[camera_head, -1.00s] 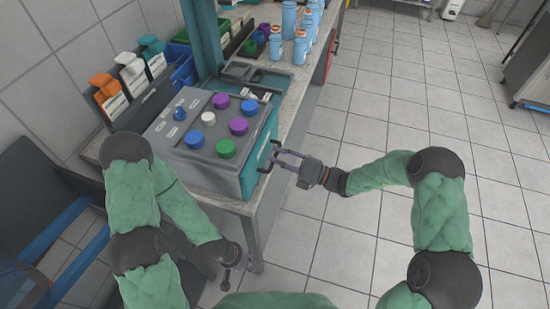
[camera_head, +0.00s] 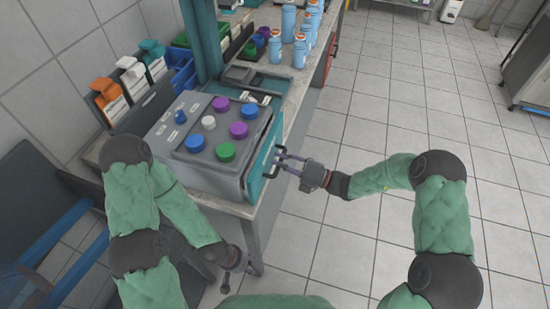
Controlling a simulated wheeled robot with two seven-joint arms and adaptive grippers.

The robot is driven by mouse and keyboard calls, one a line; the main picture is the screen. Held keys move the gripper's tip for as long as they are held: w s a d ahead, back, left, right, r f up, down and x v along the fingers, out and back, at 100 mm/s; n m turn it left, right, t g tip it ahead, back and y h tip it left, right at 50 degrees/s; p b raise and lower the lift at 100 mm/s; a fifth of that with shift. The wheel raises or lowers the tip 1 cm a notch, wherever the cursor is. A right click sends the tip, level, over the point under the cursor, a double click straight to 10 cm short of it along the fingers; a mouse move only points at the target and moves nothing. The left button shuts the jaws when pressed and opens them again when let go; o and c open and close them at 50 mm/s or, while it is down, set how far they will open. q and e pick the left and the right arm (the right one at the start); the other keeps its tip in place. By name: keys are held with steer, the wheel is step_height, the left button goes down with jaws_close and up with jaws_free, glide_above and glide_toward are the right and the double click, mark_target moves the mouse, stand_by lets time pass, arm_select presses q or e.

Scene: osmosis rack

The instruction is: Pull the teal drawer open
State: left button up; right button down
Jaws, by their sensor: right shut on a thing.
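The teal drawer (camera_head: 262,158) is on the right side of a grey box unit (camera_head: 187,158) with several coloured round caps on top. Its teal front stands slightly away from the grey body. A dark bar handle (camera_head: 270,163) sticks out from the front. My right gripper (camera_head: 281,165) has its fingers on this handle and is shut on it, coming from the right. My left gripper (camera_head: 238,282) hangs low near the bench leg, away from the drawer. Its fingers are small and dark, and I cannot tell their opening.
Blue bottles (camera_head: 288,22) stand on the bench behind the unit. A blue-framed chair (camera_head: 45,235) is at lower left. The tiled floor (camera_head: 400,110) right of the bench is open.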

steer(key=r+p+v, duration=0.1)
steer(key=p+v, duration=0.1)
steer(key=v, duration=0.6)
steer(key=r+p+v, duration=0.2)
steer(key=p+v, duration=0.1)
steer(key=v, duration=0.6)
steer(key=shift+s+d+p, duration=0.2)
steer(key=shift+d+p, duration=0.15)
steer(key=shift+d, duration=0.1)
steer(key=c, duration=1.4)
jaws_free()
steer(key=shift+d, duration=0.1)
steer(key=v, duration=1.1)
steer(key=shift+s+d+f, duration=0.1)
steer(key=shift+s+d, duration=0.05)
steer(key=shift+d, duration=0.2)
